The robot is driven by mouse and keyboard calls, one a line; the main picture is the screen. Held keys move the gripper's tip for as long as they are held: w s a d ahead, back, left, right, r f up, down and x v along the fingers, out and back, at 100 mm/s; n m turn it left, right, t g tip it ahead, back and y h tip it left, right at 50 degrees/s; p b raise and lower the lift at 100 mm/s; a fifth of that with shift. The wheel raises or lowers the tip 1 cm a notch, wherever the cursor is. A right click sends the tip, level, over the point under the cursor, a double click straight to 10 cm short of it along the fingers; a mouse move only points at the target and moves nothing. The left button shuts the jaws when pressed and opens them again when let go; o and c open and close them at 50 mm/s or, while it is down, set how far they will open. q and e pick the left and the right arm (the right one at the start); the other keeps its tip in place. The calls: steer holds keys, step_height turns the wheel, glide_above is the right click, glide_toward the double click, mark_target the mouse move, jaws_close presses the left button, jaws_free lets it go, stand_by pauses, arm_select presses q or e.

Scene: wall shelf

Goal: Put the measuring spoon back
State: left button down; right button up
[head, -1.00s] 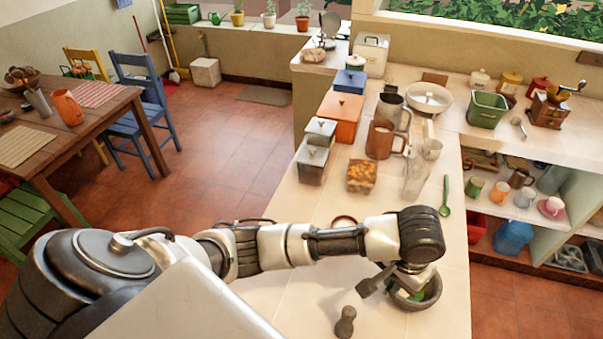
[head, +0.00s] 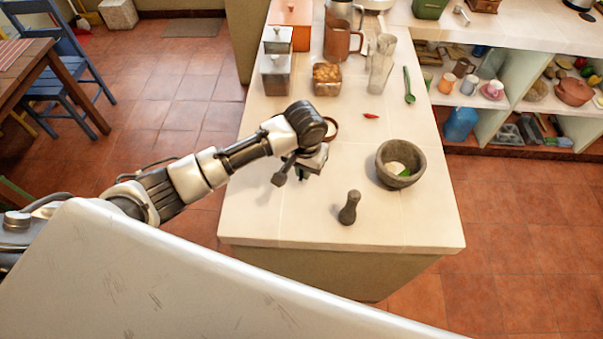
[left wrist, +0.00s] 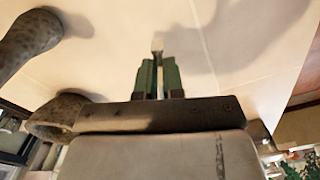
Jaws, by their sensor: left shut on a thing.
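My left gripper (head: 303,175) is over the counter, left of the mortar and the pestle. In the left wrist view its green fingers (left wrist: 158,80) are shut on a thin pale strip (left wrist: 157,46), which looks like part of the measuring spoon. The spoon's bowl is hidden, and I cannot make the spoon out in the head view. My right gripper is not in view.
The stone mortar (head: 386,176) holds something white and green. The pestle (head: 349,207) stands in front, and a red chili (head: 371,116) lies behind.

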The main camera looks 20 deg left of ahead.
arm_select(q)
steer(key=shift+a+f, duration=0.2)
steer(key=shift+a, duration=0.05)
steer(key=shift+f, duration=0.35)
step_height(320, 180, down, 2)
steer(key=shift+f+p, duration=0.25)
steer(key=shift+p, duration=0.2)
steer(key=shift+f, duration=0.45)
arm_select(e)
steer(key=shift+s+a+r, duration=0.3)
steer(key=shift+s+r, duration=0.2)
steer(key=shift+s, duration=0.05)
arm_select(q)
steer(key=shift+f, duration=0.1)
steer(key=c, duration=1.2)
jaws_free()
steer(key=shift+c, duration=0.2)
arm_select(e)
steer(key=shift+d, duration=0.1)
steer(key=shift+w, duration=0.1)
